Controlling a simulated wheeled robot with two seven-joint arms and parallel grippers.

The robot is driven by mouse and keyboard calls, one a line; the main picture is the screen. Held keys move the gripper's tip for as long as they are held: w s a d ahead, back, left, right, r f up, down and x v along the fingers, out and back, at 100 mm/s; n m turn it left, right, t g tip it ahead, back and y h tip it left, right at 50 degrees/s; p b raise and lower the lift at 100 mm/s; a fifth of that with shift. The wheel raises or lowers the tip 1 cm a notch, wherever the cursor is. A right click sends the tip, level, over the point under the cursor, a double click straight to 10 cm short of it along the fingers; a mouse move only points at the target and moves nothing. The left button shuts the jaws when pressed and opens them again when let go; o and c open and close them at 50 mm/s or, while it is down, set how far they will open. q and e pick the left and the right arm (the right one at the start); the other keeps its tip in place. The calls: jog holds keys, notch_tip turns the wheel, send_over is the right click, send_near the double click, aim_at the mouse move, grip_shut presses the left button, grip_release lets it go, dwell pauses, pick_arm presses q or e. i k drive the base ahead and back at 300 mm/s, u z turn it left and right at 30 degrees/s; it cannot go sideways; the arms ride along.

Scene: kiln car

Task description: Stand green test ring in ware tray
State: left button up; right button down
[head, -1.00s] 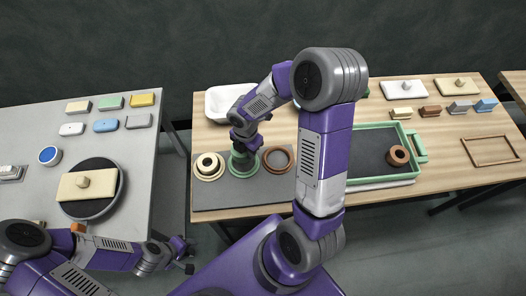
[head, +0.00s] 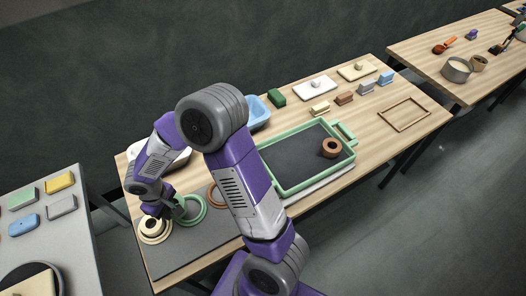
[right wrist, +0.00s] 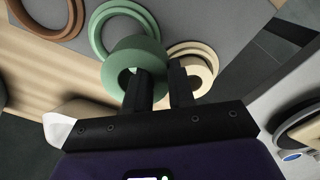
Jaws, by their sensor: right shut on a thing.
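The green test ring (right wrist: 138,58) is in my right gripper (right wrist: 158,88). In the right wrist view one finger is in its hole and the other lies outside its wall. In the head view the right gripper (head: 170,207) is at the mat's left part, partly hiding the ring (head: 181,207). A flat green dish (right wrist: 122,15) shows behind the ring; I cannot tell whether they touch. The ware tray (head: 299,184) has a green rim and dark floor, and lies right of my right arm. A brown ring (head: 331,147) is in its right part. My left gripper is out of view.
A cream ring in a cream dish (head: 153,229) is close to the right gripper. A brown dish (head: 215,196) is on the grey mat (head: 200,237). Blocks, lidded plates and a wooden frame (head: 404,114) lie beyond the tray. The tray's middle is clear.

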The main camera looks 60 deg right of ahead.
aim_at(298, 147)
jog(key=u, duration=1.45)
jog(key=k, duration=1.9)
jog(key=z, duration=1.45)
jog(key=i, duration=0.5)
